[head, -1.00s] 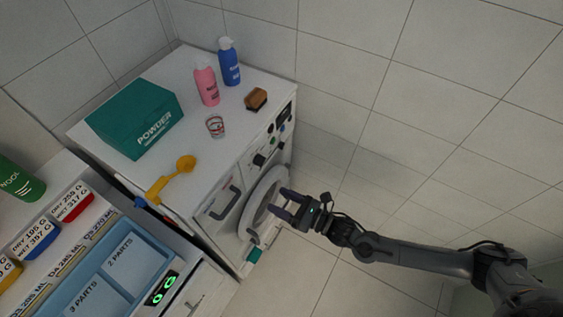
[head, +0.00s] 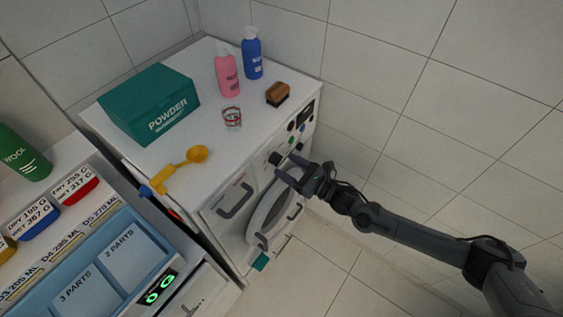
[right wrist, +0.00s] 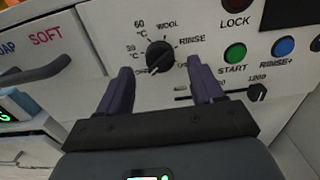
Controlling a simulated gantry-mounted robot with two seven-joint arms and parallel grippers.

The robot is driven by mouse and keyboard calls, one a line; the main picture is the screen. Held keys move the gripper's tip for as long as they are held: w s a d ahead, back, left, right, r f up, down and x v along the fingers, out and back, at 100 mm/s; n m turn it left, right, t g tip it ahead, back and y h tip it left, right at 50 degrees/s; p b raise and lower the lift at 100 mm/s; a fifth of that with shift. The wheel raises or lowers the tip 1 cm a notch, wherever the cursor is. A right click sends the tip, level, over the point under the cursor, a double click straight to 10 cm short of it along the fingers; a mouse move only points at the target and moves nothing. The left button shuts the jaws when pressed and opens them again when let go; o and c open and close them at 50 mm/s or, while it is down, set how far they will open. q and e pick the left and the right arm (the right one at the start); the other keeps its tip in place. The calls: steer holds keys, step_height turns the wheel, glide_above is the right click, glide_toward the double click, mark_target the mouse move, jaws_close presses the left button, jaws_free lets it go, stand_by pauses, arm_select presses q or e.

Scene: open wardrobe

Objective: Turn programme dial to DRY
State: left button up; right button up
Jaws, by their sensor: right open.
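The black programme dial (right wrist: 159,56) is on the washing machine's white front panel, ringed by labels including 60, 30, WOOL and RINSE. A light mark at its lower left edge points down and left. A DRY label cannot be read; lettering at the lower right is partly covered by my finger. In the head view the dial (head: 275,158) is just beyond my right gripper (head: 289,170). In the right wrist view my right gripper (right wrist: 159,70) is open, one dark finger on each side below the dial, with no clear contact. My left gripper is not in view.
A green START button (right wrist: 235,53), a blue RINSE+ button (right wrist: 283,46) and a small spin knob (right wrist: 257,92) lie right of the dial. The drawer handle (head: 236,201) and round door (head: 272,215) are below.

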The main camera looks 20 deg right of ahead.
mark_target(276, 159)
steer(key=shift+x, duration=1.6)
steer(key=c, duration=1.1)
steer(key=shift+o, duration=0.2)
